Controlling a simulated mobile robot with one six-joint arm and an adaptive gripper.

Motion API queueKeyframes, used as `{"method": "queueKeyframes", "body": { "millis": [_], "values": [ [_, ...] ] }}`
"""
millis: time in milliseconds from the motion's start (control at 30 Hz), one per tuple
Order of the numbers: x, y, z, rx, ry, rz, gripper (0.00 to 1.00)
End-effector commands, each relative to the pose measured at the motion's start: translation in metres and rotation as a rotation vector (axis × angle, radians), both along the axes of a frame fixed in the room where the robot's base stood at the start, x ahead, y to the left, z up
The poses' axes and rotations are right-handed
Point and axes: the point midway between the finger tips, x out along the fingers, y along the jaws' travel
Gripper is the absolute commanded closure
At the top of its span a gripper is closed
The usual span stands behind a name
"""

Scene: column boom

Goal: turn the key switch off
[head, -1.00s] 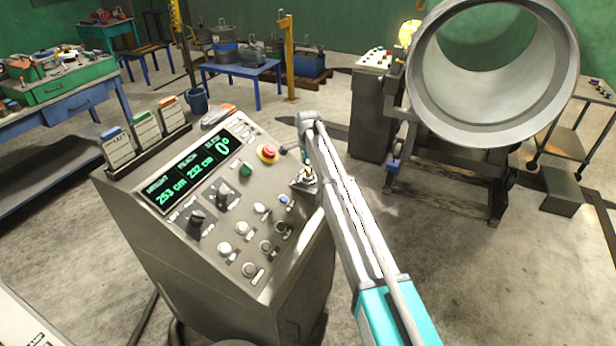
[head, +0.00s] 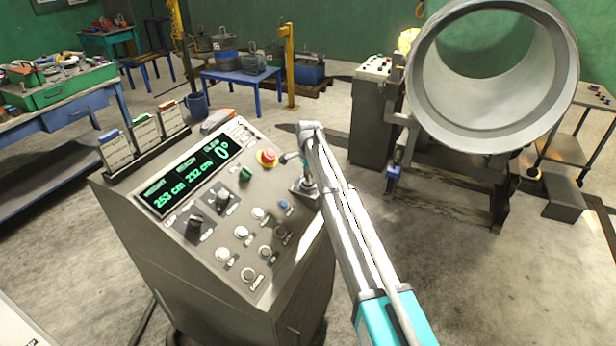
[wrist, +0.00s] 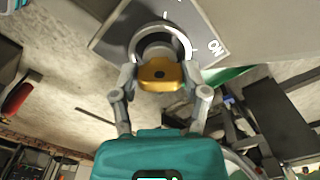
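The key switch stands at the right edge of the grey console (head: 225,275). In the wrist view, its round metal collar (wrist: 184,38) sits on a grey plate marked "ON" at the right. A brass key (wrist: 160,76) with a small hole in its head sticks out of it towards me. My gripper (wrist: 160,74) has one finger on each side of the key head, very close to it. Whether the fingers press on it I cannot tell. In the head view, my gripper (head: 307,184) is down at the switch and hides the key.
The red emergency button (head: 267,157), green button (head: 246,174) and blue button (head: 284,204) lie left of my gripper, with several knobs and white buttons. The display (head: 187,176) reads 253 cm, 232 cm and 0°. A large metal pipe (head: 425,75) stands behind at right.

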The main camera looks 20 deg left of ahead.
Motion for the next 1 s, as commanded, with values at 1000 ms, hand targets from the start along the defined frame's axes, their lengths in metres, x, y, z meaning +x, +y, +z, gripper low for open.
{"method": "queueKeyframes", "body": {
  "millis": [1000],
  "values": [
    [-0.0006, 0.0001, -0.0004, -0.001, 0.000, 0.303, 0.94]
  ]
}}
